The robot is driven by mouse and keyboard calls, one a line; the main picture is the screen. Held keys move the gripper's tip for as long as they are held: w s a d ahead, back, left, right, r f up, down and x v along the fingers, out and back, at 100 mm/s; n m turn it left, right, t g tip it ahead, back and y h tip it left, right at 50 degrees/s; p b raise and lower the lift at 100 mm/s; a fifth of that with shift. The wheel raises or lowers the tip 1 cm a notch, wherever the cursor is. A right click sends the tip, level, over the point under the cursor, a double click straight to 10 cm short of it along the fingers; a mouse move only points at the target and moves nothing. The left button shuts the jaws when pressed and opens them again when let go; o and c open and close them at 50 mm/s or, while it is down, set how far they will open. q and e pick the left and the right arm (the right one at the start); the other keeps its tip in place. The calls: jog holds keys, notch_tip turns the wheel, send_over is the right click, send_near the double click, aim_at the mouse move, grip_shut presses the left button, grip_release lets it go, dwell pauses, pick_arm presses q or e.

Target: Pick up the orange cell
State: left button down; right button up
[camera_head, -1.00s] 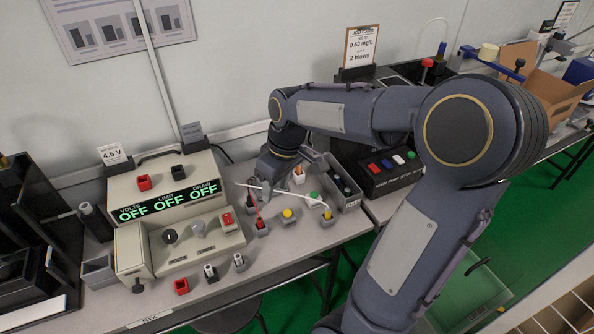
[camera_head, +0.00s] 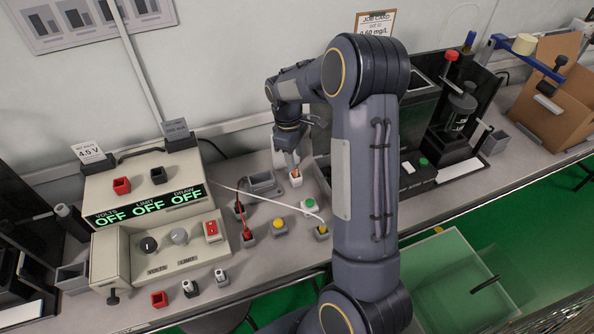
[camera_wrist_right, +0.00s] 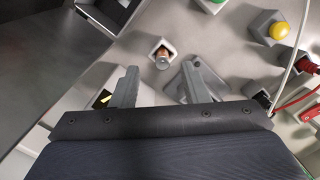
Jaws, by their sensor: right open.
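The orange cell (camera_head: 296,174) stands upright in a small pale holder on the bench; only its top shows. My right gripper (camera_head: 291,161) is just above and behind the cell in the head view. In the right wrist view my two fingers (camera_wrist_right: 160,77) are spread apart and empty, with the cell ahead, between their lines and clear of both. My left gripper is not in view.
A yellow button (camera_head: 278,224) and a green button (camera_head: 309,204) stand in holders in front of the cell. Red and white leads (camera_head: 247,215) lie close by on the left. A power supply box (camera_head: 150,215) stands further left.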

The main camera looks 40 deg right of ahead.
aim_at(296, 173)
jog(key=f, duration=0.4)
jog(key=shift+s+f, duration=0.25)
jog(key=shift+f, duration=0.05)
grip_shut()
